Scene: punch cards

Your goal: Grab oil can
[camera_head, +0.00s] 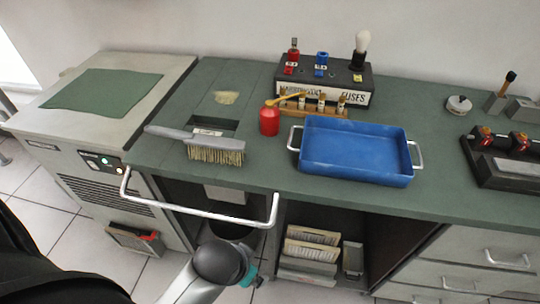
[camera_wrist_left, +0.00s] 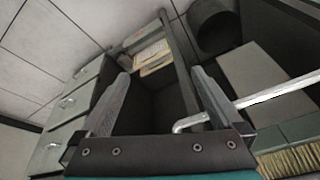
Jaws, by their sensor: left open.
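The oil can looks to be the small red can (camera_head: 269,121) with a yellow spout, standing upright on the green bench top left of the blue tray. It does not show in the left wrist view. My left gripper (camera_wrist_left: 160,76) is open in the left wrist view, with nothing visible between its two grey fingers. In the head view my left arm is low in front of the bench, below the can, and its fingers cannot be made out there. My right gripper is in neither view.
A white rail (camera_head: 198,212) sticks out along the bench front; it also crosses the left wrist view (camera_wrist_left: 260,98). A brush (camera_head: 215,155) lies left of the can. A blue tray (camera_head: 352,181) stands right of it, and a fuse rack (camera_head: 322,91) behind.

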